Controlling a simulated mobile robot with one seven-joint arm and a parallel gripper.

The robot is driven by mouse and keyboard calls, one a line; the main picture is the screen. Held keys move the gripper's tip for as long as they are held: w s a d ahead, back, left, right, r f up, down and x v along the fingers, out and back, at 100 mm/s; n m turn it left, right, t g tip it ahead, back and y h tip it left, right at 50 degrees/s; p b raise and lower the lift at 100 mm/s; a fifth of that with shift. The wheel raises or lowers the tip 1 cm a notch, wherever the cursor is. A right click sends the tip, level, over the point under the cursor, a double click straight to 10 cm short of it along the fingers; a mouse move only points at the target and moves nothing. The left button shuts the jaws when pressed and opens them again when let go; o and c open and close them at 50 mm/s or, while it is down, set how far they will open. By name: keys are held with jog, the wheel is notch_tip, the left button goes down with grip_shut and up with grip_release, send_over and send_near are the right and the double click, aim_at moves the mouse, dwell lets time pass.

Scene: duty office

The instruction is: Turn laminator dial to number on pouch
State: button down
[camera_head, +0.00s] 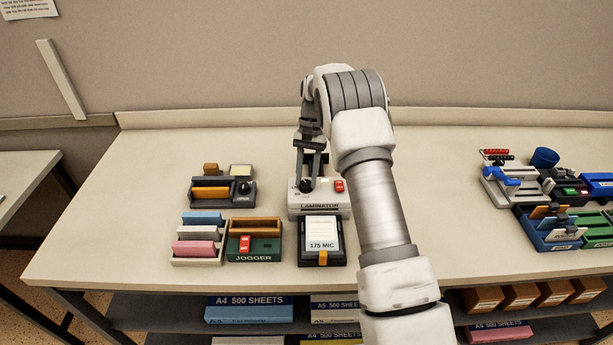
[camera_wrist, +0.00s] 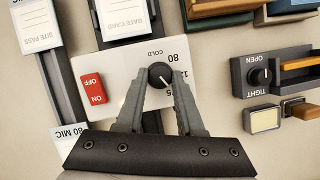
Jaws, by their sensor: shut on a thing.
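The white laminator (camera_head: 320,208) stands mid-table, its name on the front edge. My gripper (camera_head: 306,178) reaches down onto its left part. In the wrist view, my gripper (camera_wrist: 160,84) is shut on the round black dial (camera_wrist: 160,73), one fingertip on each side. COLD and 80 show beside the dial; other numbers are partly hidden by a finger. A pale pointer mark shows on the dial, but I cannot tell which number it meets. The pouch (camera_head: 321,231), marked 175 MIC, lies in a dark holder in front of the laminator.
A red ON/OFF switch (camera_wrist: 93,88) sits beside the dial. A green jogger (camera_head: 254,247) and a tray of coloured blocks (camera_head: 198,252) stand left of the pouch. A card marked 80 MIC (camera_wrist: 68,139) shows in the wrist view. Other devices crowd the table's right end.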

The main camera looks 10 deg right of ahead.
jog(key=c, duration=0.5)
grip_release()
jog(key=shift+c, duration=0.2)
jog(key=p+v, duration=0.9)
jog(key=v, duration=0.8)
jog(key=shift+d+r+p, duration=0.1)
jog(key=shift+r+p, duration=0.1)
jog(key=shift+p, duration=0.4)
jog(key=shift+w, duration=0.1)
